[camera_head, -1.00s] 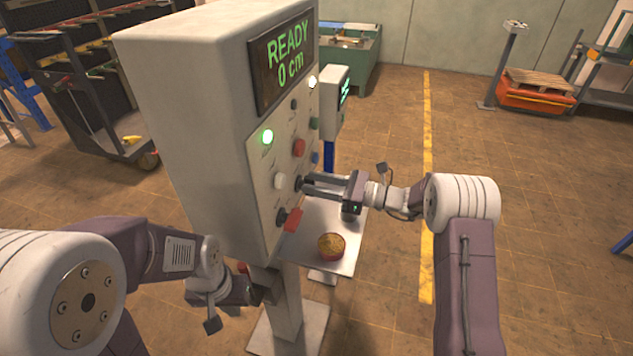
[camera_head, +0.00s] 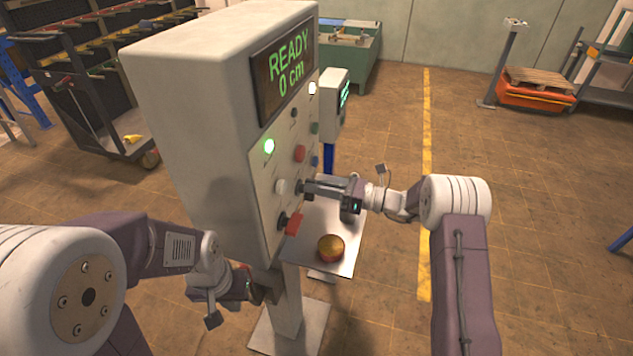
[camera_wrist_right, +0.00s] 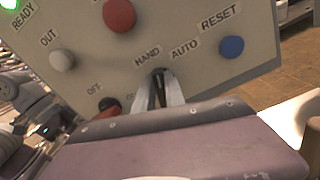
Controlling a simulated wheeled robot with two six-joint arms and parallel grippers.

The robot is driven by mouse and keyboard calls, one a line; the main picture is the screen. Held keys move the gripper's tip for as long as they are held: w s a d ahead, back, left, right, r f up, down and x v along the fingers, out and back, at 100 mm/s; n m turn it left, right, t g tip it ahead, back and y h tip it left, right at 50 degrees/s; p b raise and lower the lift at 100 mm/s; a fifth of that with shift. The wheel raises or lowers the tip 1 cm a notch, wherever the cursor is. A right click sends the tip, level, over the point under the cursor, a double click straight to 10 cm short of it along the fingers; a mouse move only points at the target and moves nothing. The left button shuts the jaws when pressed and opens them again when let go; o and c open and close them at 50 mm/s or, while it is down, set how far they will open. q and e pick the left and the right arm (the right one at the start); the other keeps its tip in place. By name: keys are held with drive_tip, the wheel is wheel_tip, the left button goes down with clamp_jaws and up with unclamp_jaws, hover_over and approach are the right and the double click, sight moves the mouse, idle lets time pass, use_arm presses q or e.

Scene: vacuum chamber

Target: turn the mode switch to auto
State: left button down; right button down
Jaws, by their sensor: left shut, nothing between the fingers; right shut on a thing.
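The mode switch is a small black knob (camera_head: 299,187) low on the sloped face of the control cabinet (camera_head: 190,110). In the right wrist view the knob (camera_wrist_right: 158,75) sits below and between the HAND and AUTO labels. My right gripper (camera_head: 307,187) is shut on it, with the fingers (camera_wrist_right: 160,92) either side in the wrist view. The fingers hide most of the knob, so I cannot tell where it points. My left gripper (camera_head: 262,291) is shut and empty, low beside the cabinet's post.
Close around the switch are a white button (camera_wrist_right: 62,60), a red button (camera_wrist_right: 118,14), a blue RESET button (camera_wrist_right: 232,46) and a red-handled switch (camera_head: 292,223) by OFF. The display (camera_head: 285,60) reads READY, 0 cm. A round object (camera_head: 330,248) lies on the plate below.

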drive_tip(key=shift+w+d+f+m+p, duration=0.15)
drive_tip(key=shift+m+p, duration=0.55)
drive_tip(key=shift+m, duration=0.7)
drive_tip(key=shift+w+a+r+m+p, duration=0.1)
drive_tip(key=shift+w+m+p, duration=0.1)
drive_tip(key=shift+m+p, duration=0.9)
drive_tip(key=shift+w+d+f+m+p, duration=0.15)
drive_tip(key=shift+m+p, duration=0.2)
drive_tip(key=shift+m, duration=1.35)
drive_tip(key=shift+r, duration=0.1)
drive_tip(key=c, duration=1.6)
unclamp_jaws()
drive_tip(key=shift+o, duration=1)
drive_tip(key=shift+f, duration=0.2)
